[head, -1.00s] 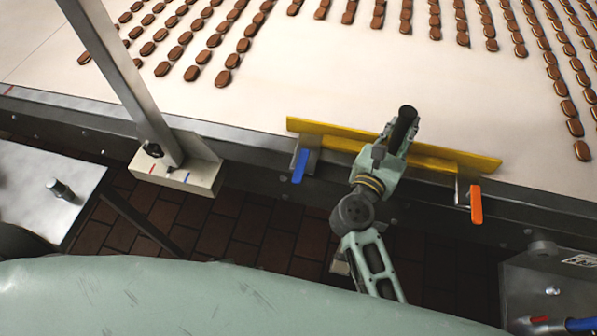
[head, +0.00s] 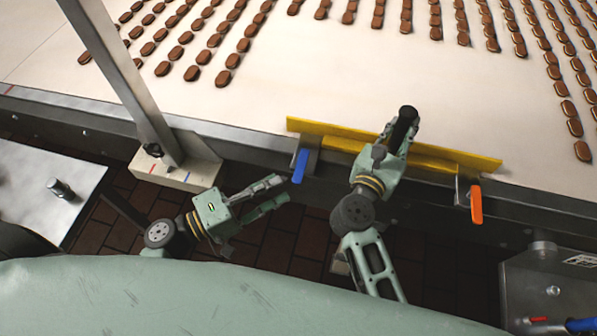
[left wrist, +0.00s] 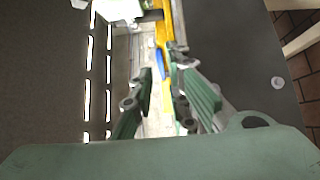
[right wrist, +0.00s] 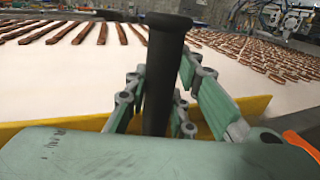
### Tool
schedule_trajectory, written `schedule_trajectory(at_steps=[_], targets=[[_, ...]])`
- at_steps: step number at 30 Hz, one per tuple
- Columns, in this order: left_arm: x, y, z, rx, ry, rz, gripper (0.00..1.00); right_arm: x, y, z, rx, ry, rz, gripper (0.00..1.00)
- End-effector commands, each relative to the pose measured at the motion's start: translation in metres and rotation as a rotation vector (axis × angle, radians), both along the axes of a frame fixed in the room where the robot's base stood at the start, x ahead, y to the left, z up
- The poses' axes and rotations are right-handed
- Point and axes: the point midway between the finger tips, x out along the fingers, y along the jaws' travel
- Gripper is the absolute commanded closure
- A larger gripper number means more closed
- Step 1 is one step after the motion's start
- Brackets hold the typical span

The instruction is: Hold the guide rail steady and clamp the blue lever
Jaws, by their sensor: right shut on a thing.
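The yellow guide rail (head: 330,137) lies along the conveyor's near edge; it also shows in the right wrist view (right wrist: 262,106). The blue lever (head: 300,166) hangs at its left end and the orange lever (head: 476,204) at its right end. My right gripper (head: 399,132) is shut on an upright black handle (right wrist: 162,75) at the rail. My left gripper (head: 283,190) is open and empty, just left of and below the blue lever, its fingers pointing toward it. In the left wrist view, the blue lever (left wrist: 160,62) shows ahead between the fingers, apart from them.
A slanted metal post stands on a cream block (head: 178,176) left of my left gripper. A metal table (head: 40,195) is at far left. Rows of chocolate-brown biscuits (head: 225,77) lie on the pale belt (head: 300,80). A metal panel (head: 550,285) is at lower right.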

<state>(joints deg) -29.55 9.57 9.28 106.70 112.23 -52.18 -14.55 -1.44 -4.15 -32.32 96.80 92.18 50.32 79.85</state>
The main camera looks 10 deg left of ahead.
Motion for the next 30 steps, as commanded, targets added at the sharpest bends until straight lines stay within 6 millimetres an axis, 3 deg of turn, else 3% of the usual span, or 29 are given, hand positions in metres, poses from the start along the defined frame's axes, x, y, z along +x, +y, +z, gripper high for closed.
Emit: schedule_trajectory(at_steps=[6, 12, 23, 30], targets=[[0.031, -0.031, 0.001, -0.001, -0.002, 0.000, 0.85, 0.000, 0.000, -0.001, -0.001, 0.001, 0.000, 1.00], [0.047, -0.047, 0.000, 0.001, 0.001, 0.001, 0.85, 0.000, 0.000, -0.001, -0.001, 0.001, 0.000, 1.00], [0.051, -0.051, -0.001, 0.001, 0.001, 0.001, 0.85, 0.000, 0.000, -0.001, -0.001, 0.001, 0.000, 1.00], [0.051, -0.051, -0.001, 0.001, 0.001, 0.001, 1.00, 0.000, 0.000, -0.001, -0.001, 0.001, 0.000, 1.00]])
